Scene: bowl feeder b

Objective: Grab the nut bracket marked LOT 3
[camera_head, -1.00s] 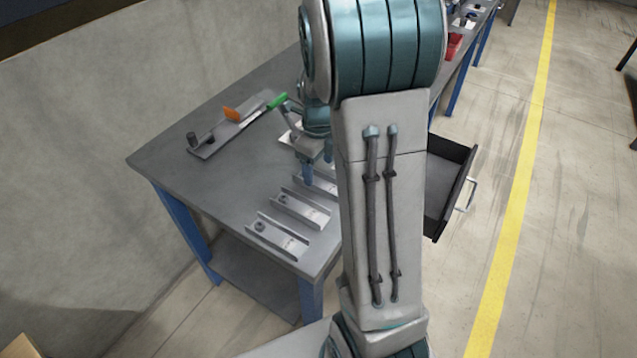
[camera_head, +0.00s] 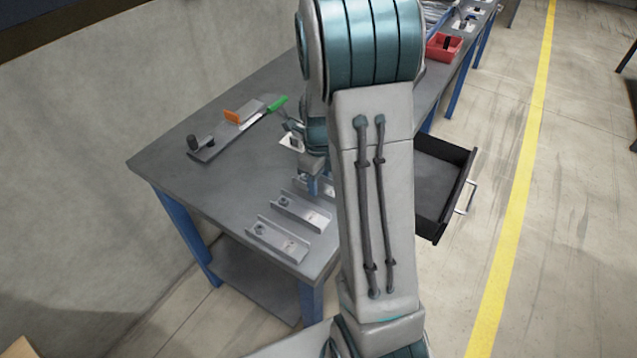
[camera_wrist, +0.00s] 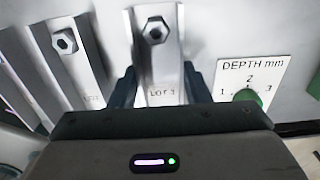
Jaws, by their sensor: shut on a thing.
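The bracket marked LOT 3 (camera_wrist: 160,52), a grey metal channel with a nut at its far end, lies between the two dark fingers of my gripper (camera_wrist: 160,90) in the wrist view. My gripper is shut on this bracket. In the head view my gripper (camera_head: 313,182) is low at the third bracket of the row and partly hidden by my arm. A neighbouring bracket (camera_wrist: 68,50) is left of it in the wrist view, its label partly covered. I cannot tell whether the held bracket touches the table.
Two similar brackets, a nearest one (camera_head: 278,240) and a second (camera_head: 301,213), lie on the grey table (camera_head: 215,190). A fixture with an orange block (camera_head: 231,117) stands behind. A DEPTH mm plate (camera_wrist: 262,70) with a green knob is close right. An open drawer (camera_head: 440,185) juts out right.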

